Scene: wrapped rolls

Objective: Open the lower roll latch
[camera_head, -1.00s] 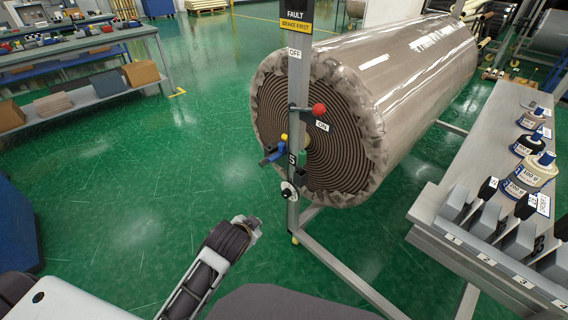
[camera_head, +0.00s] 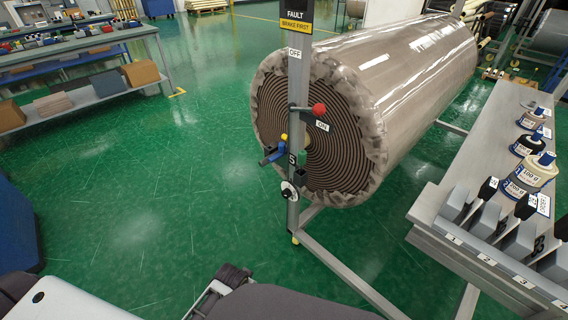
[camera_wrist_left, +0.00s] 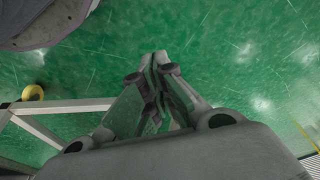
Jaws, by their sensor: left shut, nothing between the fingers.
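A large brown roll (camera_head: 335,160), wrapped in clear film, lies in a metal stand. The stand's upright post (camera_head: 294,95) crosses its near end. On the post are a lever with a red knob (camera_head: 318,109), a blue handle (camera_head: 271,156) with a yellow piece, a small green part (camera_head: 302,158) and a round white disc (camera_head: 288,190). Which part is the lower roll latch I cannot tell for sure. My left gripper (camera_wrist_left: 158,62) is shut and empty above the green floor in the left wrist view.
A bench (camera_head: 462,172) with numbered levers (camera_head: 500,225) and several spools stands at the right. A low rail (camera_head: 345,262) of the stand runs along the floor. Shelves with boxes (camera_head: 106,83) stand at the left. The floor left of the post is clear.

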